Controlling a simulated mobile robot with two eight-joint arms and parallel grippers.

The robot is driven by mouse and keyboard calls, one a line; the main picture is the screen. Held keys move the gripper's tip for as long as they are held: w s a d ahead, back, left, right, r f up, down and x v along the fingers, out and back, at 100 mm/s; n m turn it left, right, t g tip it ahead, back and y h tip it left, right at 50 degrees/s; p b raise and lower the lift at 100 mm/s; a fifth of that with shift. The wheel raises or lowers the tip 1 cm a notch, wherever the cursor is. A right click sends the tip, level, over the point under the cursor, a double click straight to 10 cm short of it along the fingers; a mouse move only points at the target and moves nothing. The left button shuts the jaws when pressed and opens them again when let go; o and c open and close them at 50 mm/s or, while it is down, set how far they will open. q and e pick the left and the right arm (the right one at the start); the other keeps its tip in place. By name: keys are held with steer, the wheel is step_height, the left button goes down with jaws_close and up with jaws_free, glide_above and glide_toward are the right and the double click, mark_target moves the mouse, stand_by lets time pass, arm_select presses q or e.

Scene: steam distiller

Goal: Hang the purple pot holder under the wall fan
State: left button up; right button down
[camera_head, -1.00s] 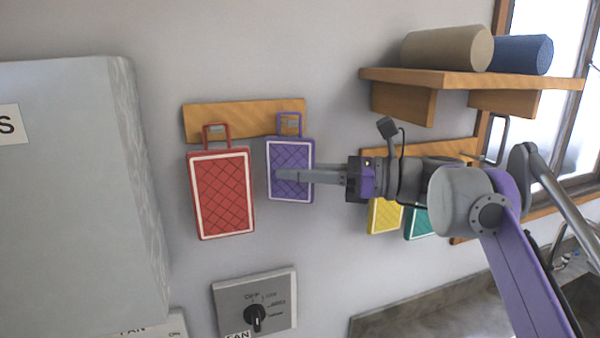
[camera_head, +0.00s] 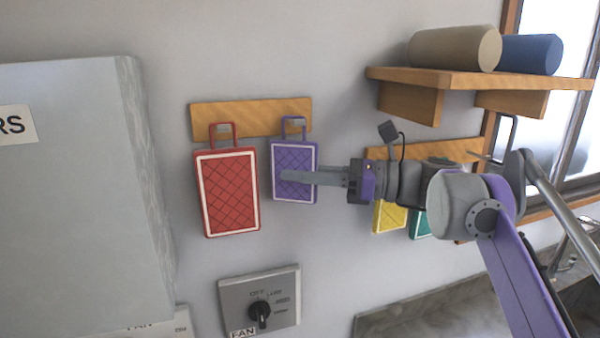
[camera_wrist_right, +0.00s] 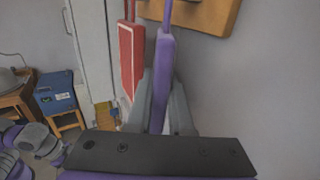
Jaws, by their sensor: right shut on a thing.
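The purple pot holder (camera_head: 294,158) is at the right end of the left wooden rail (camera_head: 236,119), its loop in front of the rail. In the right wrist view the purple pot holder (camera_wrist_right: 161,80) stands edge-on between the fingers. My right gripper (camera_head: 290,177) is shut on it from the right side. I cannot tell whether its loop still bears on a hook. The fan control panel (camera_head: 284,310), labelled FAN with a black knob, is on the wall below. My left gripper is not in view.
A red pot holder (camera_head: 229,192) hangs close to the left; it also shows in the right wrist view (camera_wrist_right: 131,55). Yellow (camera_head: 389,217) and teal (camera_head: 420,225) ones hang behind my right arm. A shelf (camera_head: 470,79) with two rolls is above right. A large grey cabinet (camera_head: 80,200) stands left.

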steer(key=c, duration=0.7)
jaws_free()
steer(key=shift+c, duration=0.2)
steer(key=v, duration=1)
steer(key=s+a+f+n+h, duration=0.1)
steer(key=s+f+n+h, duration=0.25)
steer(key=f, duration=0.75)
steer(key=s+a+f+n+h, duration=0.1)
steer(key=s+f+n+h, duration=0.3)
steer(key=f, duration=0.8)
steer(key=s+d+f+n+h, duration=0.3)
steer(key=s+f+n, duration=0.1)
steer(key=f, duration=0.4)
steer(key=s+d+f+n+t+h, duration=0.1)
steer(key=s+d+f+n+h, duration=0.2)
steer(key=s+f, duration=0.3)
steer(key=s+d+f+n+h, duration=0.3)
steer(key=s+f+n+h, duration=0.1)
steer(key=f, duration=0.7)
steer(key=shift+s+d+f+n+t, duration=0.3)
steer(key=shift+s+d+n, duration=0.15)
steer(key=shift+n, duration=0.5)
steer(key=shift+r, duration=0.1)
